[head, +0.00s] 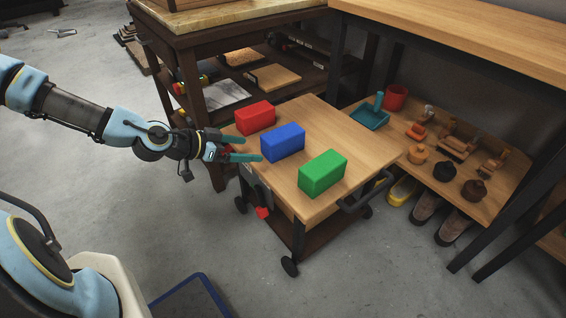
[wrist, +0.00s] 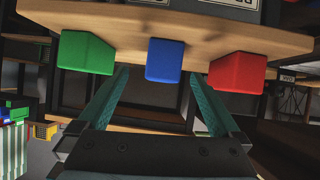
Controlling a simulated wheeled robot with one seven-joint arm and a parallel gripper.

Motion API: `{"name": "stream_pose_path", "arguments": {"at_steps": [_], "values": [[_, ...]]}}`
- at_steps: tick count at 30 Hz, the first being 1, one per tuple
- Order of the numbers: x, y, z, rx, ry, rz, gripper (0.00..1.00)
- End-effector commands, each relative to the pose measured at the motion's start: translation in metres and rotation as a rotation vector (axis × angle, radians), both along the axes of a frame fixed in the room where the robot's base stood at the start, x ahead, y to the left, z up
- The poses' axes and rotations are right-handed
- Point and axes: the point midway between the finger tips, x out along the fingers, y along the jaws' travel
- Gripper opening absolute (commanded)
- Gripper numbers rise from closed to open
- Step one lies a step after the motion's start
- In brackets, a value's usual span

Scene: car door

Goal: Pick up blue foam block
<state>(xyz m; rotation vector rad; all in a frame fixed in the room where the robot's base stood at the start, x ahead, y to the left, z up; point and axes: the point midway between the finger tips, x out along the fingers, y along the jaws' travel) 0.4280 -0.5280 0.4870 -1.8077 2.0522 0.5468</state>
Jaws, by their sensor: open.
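The blue foam block (head: 283,143) lies on the wooden top of a small cart (head: 325,203), between a red block (head: 256,118) and a green block (head: 323,174). My gripper (head: 248,149) is open and empty at the left edge of the cart, with its teal fingers pointing toward the blue block. In the wrist view the blue block (wrist: 165,60) is ahead, centred between the open fingers (wrist: 160,95) and beyond their tips. The green block (wrist: 86,52) is on the left there and the red block (wrist: 237,72) on the right.
A dark wooden shelf unit (head: 215,60) stands behind the cart. A workbench (head: 470,45) is at the right, with a low shelf of orange and dark objects below it. A teal dustpan (head: 370,116) and a red cup (head: 395,97) sit behind the cart. Open floor is at the left.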

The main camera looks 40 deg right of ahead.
Motion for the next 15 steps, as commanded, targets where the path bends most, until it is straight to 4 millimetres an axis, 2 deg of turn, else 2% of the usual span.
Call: {"name": "stream_pose_path", "arguments": {"at_steps": [1,8,15], "values": [[0.000,-0.008,-0.013,-0.044,-0.007,0.003,1.00],[0.001,-0.031,-0.013,-0.138,-0.039,0.004,1.00],[-0.003,-0.065,-0.025,-0.139,-0.041,0.003,1.00]]}}
